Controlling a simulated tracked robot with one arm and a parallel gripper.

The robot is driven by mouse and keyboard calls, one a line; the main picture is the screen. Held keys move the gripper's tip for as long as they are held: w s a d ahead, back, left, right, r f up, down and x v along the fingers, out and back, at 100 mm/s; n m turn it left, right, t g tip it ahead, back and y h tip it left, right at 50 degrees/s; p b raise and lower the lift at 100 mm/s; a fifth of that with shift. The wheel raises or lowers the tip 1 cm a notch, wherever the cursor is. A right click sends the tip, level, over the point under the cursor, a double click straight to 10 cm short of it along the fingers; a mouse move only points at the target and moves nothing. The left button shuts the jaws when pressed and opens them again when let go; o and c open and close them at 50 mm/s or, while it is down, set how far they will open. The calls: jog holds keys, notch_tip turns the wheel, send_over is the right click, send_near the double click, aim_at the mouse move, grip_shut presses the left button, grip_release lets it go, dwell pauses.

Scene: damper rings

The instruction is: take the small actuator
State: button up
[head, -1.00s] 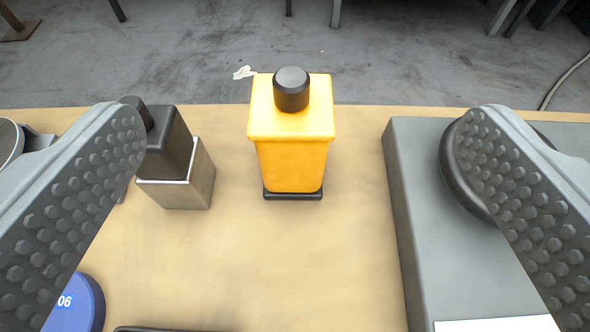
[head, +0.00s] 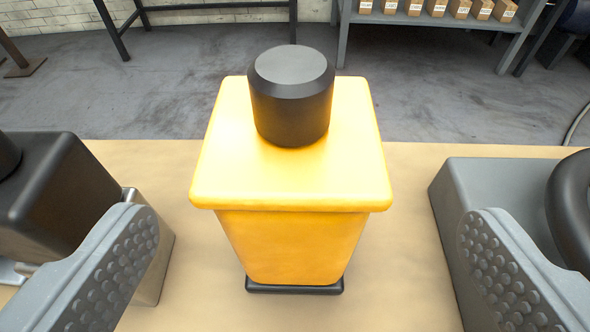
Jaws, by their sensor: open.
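A yellow box-shaped actuator (head: 290,245) stands upright on the tan tabletop in the middle of the head view. It has a wider yellow top plate, a black round cap (head: 290,100) and a thin black foot. My gripper (head: 310,222) is open, with one studded finger low on each side of the picture. The yellow actuator stands between the fingers in the picture, with clear gaps on both sides; neither finger touches it. How far ahead of the fingertips it stands is hard to tell.
A dark block (head: 55,200) on a metal base stands at the left, partly behind the left finger. A grey box (head: 490,195) with a black ring (head: 572,205) stands at the right. Tabletop (head: 395,255) is clear on both sides of the actuator. A shelf of small cartons (head: 435,20) stands beyond.

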aim_at(292, 169)
jog(key=shift+a+x, duration=0.15)
jog(key=shift+x, duration=1.65)
jog(key=shift+a+x, duration=0.15)
jog(key=shift+x, duration=1.6)
jog(key=shift+w, duration=0.25)
jog(key=shift+c, duration=0.3)
jog(key=c, duration=1.9)
jog(key=shift+r, duration=0.1)
